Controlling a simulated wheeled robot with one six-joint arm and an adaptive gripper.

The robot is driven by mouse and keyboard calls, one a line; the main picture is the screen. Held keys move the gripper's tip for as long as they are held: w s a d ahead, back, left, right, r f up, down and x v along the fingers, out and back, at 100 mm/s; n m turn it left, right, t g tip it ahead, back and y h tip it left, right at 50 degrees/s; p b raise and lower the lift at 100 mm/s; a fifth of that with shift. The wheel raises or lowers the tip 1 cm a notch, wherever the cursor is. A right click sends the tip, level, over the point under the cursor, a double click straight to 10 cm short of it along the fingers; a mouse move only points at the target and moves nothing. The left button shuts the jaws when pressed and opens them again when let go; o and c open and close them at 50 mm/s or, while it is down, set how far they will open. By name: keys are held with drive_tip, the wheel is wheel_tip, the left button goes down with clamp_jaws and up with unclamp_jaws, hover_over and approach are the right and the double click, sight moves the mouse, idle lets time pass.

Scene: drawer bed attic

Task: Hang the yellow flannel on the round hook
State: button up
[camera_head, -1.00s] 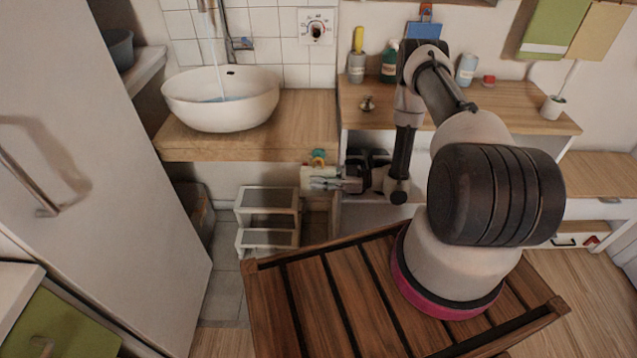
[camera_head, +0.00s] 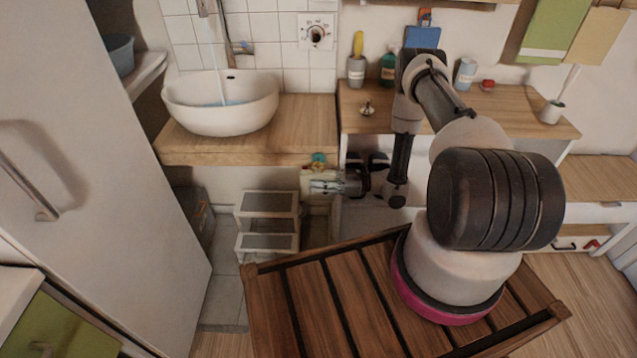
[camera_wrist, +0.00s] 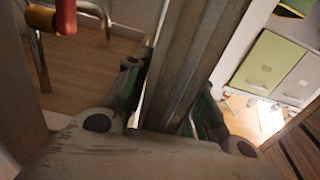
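My gripper (camera_head: 322,187) is low at the front of the counter, pointing left. In the wrist view its two dark-padded fingers (camera_wrist: 168,105) stand apart, with a grey upright strip between or beyond them; I cannot tell if they touch it. A small teal and yellow piece (camera_head: 318,160) sits at the counter's front edge, just above my gripper; I cannot tell if it is the round hook. A pale yellowish patch (camera_head: 318,173) shows just below it, partly behind my gripper; whether it is the flannel is unclear. A tan-yellow cloth (camera_head: 600,35) hangs at the upper right beside a green one (camera_head: 553,30).
A white basin (camera_head: 220,105) with running water stands on the wooden counter (camera_head: 305,120). A two-step stool (camera_head: 268,222) stands left of my gripper. Bottles and a cup stand on the right counter (camera_head: 420,110). A tall white door (camera_head: 90,160) fills the left.

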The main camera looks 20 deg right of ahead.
drive_tip(key=o, duration=0.5)
